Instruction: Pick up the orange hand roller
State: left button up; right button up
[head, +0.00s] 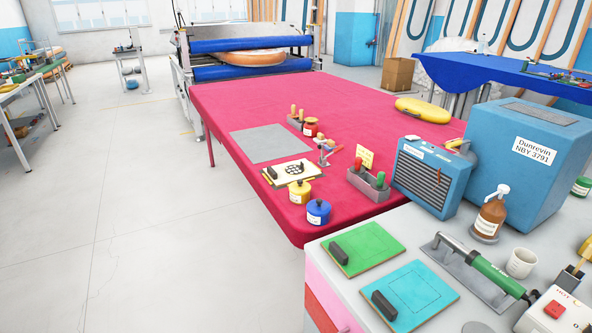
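I cannot clearly make out the orange hand roller. A heat tool with a green handle (497,274) lies on a grey plate on the near light worktop. Neither of my grippers shows in the head view.
The near worktop (375,223) holds a green board (372,241), a turquoise board (425,285), a brown pump bottle (490,217) and a white cup (520,262). Blue machines (525,150) stand behind it. Yellow (300,190) and blue (318,212) pots sit near the red table's edge. The left floor is clear.

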aim_at(294, 116)
jog(key=i+j, duration=0.25)
jog(key=i+j+z, duration=0.1)
jog(key=i+j, duration=0.15)
jog(key=j, duration=0.2)
jog(key=i+j, duration=0.25)
jog(key=j, duration=0.15)
jog(key=i+j, duration=0.2)
jog(key=j, duration=0.15)
jog(key=i+j+z, duration=0.1)
jog(key=i+j, duration=0.15)
jog(key=j, duration=0.15)
jog(key=i+j, duration=0.25)
jog(key=j, duration=0.15)
